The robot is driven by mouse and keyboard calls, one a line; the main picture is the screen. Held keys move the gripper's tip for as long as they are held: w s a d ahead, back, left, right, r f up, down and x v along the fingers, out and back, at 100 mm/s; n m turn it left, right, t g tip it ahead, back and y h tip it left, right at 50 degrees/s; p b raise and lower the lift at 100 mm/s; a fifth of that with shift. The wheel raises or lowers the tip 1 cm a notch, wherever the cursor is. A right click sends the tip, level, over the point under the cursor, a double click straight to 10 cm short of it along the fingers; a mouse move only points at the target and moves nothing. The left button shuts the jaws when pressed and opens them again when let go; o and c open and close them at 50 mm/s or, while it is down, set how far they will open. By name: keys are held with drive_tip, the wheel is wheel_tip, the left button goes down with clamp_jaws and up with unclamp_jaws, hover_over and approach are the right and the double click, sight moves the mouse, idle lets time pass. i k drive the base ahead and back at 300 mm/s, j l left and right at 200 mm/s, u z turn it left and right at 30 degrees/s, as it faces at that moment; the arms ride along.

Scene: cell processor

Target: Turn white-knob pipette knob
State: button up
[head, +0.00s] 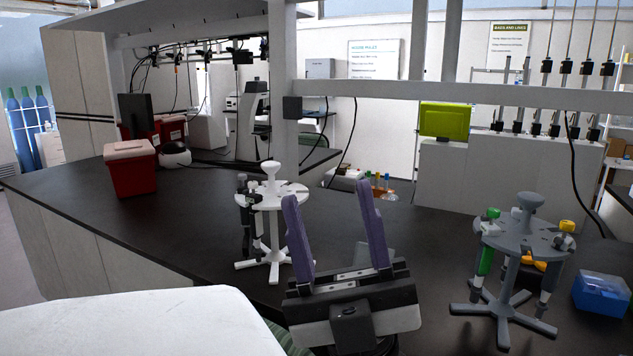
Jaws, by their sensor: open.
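My gripper (328,196) is in the lower middle of the head view. Its two purple fingers stand wide apart and point up and away, with nothing between them. A white round pipette stand (272,195) is just left of and beyond the gripper, with dark pipettes (245,215) hanging on its left side. A grey stand (531,240) is to the right, apart from the gripper. It holds a green-knob pipette (487,245) and a yellow-knob pipette (563,245). I cannot clearly pick out a white pipette knob. The left finger stands close to the white stand in the picture.
The black bench (110,205) carries both stands. A red bin with a white lid (131,168) is at the left, and a blue box (602,294) is at the right edge. A white shelf frame (480,97) crosses behind.

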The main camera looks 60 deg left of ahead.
sight(253, 185)
drive_tip(key=u, duration=2.05)
drive_tip(key=j+u, duration=0.1)
drive_tip(key=j, duration=0.35)
drive_tip(key=k+j+u, duration=0.1)
drive_tip(key=j, duration=0.3)
